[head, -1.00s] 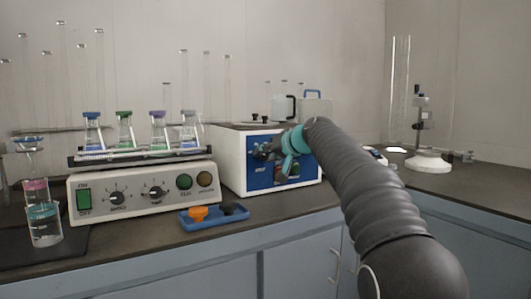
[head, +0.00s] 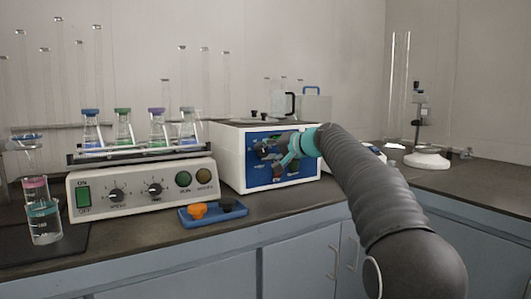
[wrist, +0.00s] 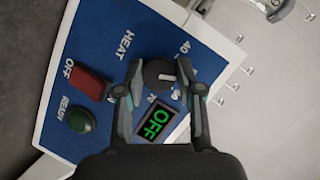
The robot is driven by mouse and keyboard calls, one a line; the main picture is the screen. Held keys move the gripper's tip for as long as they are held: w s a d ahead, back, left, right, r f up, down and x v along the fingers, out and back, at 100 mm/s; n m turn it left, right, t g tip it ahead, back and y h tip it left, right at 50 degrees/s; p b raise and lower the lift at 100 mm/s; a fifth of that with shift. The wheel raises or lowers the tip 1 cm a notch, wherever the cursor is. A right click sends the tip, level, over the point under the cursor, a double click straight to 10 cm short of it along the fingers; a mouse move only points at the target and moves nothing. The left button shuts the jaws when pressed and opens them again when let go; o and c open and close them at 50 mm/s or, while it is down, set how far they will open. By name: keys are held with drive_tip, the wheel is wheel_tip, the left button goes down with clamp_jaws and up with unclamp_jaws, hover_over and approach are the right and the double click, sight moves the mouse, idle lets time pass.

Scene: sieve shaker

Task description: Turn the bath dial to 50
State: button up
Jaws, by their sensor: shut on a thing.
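The bath (head: 232,155) is a white box with a blue front panel, right of the shaker. In the wrist view its dark round dial (wrist: 157,73) sits between my two fingers, with a white pointer mark toward the right of the picture. A 40 shows above the pointer side; the lower numbers are partly hidden or unclear. My gripper (wrist: 162,72) is shut on the dial, one finger at each side. In the head view my gripper (head: 286,151) is at the panel and hides part of it. The display (wrist: 152,125) reads OFF in green.
A red OFF switch (wrist: 88,84) and green READY lamp (wrist: 79,121) are on the panel beside the dial. The shaker (head: 140,190) with flasks stands left. A blue tray (head: 213,213) lies in front. A stand (head: 428,158) is at right. The counter at right is mostly clear.

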drive_tip(key=shift+f, duration=0.1)
drive_tip(key=o, duration=1.1)
drive_tip(key=shift+o, duration=0.2)
drive_tip(key=shift+d, duration=0.1)
drive_tip(key=shift+s+d+r, duration=0.2)
drive_tip(key=shift+s, duration=0.05)
drive_tip(key=v, duration=1.1)
drive_tip(key=shift+d, duration=0.15)
